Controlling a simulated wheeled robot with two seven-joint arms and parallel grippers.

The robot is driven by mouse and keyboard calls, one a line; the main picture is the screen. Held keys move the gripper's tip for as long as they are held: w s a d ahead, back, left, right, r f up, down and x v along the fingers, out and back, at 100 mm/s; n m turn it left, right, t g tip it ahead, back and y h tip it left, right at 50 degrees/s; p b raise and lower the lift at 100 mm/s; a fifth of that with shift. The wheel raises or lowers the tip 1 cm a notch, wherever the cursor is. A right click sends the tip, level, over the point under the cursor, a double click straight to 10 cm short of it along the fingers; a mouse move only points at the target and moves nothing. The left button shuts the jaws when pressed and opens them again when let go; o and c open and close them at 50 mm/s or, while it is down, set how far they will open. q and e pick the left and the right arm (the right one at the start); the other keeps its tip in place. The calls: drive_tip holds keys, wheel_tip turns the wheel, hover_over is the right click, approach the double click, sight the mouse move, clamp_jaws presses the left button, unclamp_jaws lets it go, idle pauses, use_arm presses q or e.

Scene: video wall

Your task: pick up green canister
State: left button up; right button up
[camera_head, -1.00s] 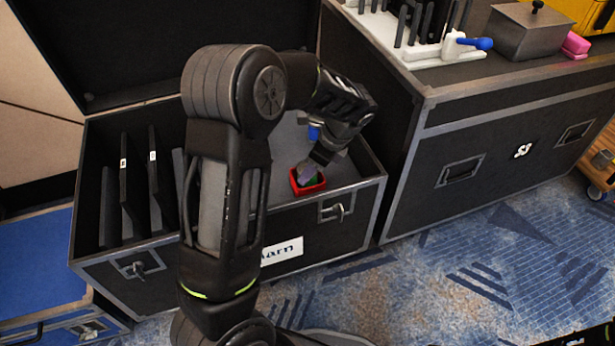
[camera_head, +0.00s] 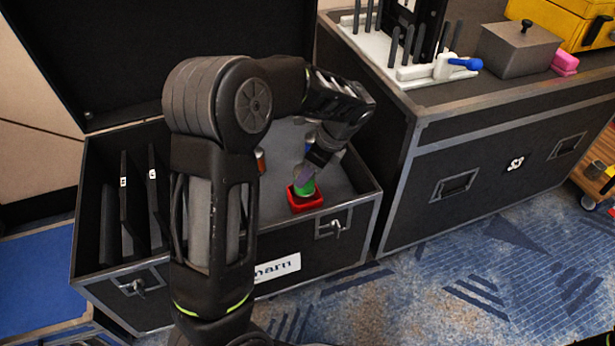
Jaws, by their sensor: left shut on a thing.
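The green canister (camera_head: 305,187) is at the red square holder (camera_head: 307,203) in the right front part of the open black case (camera_head: 338,213). Its lower part is hidden by the holder's rim, so I cannot tell whether it is clear of the holder's floor. My left gripper (camera_head: 310,172) reaches down from the upper right and is shut on the canister's top. The fingers cover part of it. My right gripper is not in view.
Black panels (camera_head: 130,195) stand in the case's left part. An orange item (camera_head: 260,161) shows behind my arm. A closed case (camera_head: 490,150) on the right carries a white rack (camera_head: 440,70), a grey box (camera_head: 518,48) and a pink block (camera_head: 565,63).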

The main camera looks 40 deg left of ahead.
use_arm(q)
drive_tip(key=shift+r+p, duration=0.6)
drive_tip(key=shift+r, duration=1.75)
